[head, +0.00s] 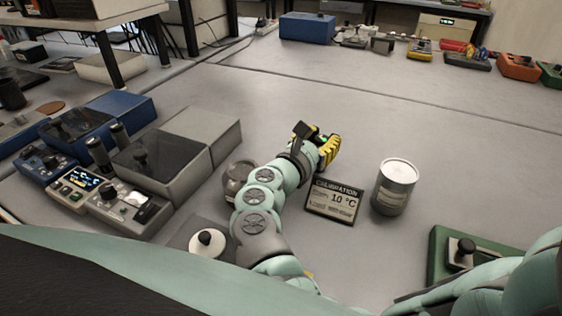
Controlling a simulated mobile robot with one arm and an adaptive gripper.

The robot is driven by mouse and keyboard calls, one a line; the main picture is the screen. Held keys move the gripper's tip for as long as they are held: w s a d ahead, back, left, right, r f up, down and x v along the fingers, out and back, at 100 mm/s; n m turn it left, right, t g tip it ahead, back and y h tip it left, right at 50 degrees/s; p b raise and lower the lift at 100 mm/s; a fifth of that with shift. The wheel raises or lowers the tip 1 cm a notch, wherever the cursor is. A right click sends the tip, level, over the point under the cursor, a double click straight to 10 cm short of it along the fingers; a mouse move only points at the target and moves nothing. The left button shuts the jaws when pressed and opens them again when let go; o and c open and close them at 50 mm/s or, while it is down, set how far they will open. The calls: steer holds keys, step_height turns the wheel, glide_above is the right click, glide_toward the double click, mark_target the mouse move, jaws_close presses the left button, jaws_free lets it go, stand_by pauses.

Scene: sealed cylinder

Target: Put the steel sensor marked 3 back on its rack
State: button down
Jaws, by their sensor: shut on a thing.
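My gripper (326,150), with yellow fingers, is above or near the grey tabletop, beyond the calibration sign. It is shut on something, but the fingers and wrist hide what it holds. I cannot make out a steel sensor marked 3 or read any number 3. I cannot identify its rack with certainty. A sign reading CALIBRATION 10 °C (334,202) lies nearer than the gripper. A grey metal canister (396,188) with a pale label stands upright to its right, apart from the gripper.
A rounded metal vessel (236,176) is partly hidden behind my arm. A white disc with a black knob (207,243) is nearer. Grey boxes (160,166) and a control unit (76,186) crowd the left. A green box (449,248) is at right.

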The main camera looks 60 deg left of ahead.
steer(key=shift+f, duration=0.15)
steer(key=c, duration=0.7)
jaws_free()
steer(key=shift+c, duration=0.2)
